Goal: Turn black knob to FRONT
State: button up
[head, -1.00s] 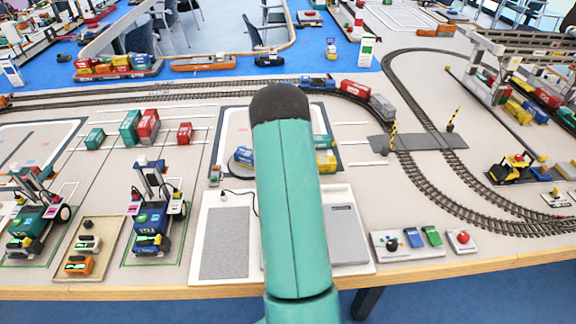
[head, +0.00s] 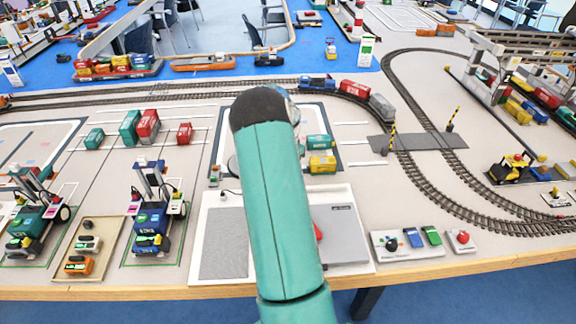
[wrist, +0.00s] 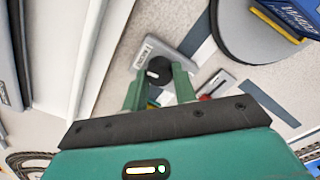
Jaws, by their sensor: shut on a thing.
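In the wrist view, a round black knob (wrist: 158,70) with a short white mark sits on a small grey panel (wrist: 179,44). The mark lies toward the left of the knob's face in this view. The panel's lettering is too small to read. My gripper (wrist: 160,84) has its two green fingers at either side of the knob and is shut on it. In the head view, my green arm stands in front of this area, and the gripper and this knob are hidden behind it.
A round grey turntable (wrist: 238,40) with a blue vehicle (wrist: 292,14) is close by in the wrist view. A small box with a red part (wrist: 207,95) sits beside the panel. Another panel with a black knob (head: 392,244) stands at the table's front right.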

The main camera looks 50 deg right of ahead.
jog(key=shift+r+m, duration=0.1)
jog(key=shift+m, duration=0.8)
jog(key=o, duration=1)
jog(key=shift+c, duration=0.2)
notch_tip(320, 180, up, 14)
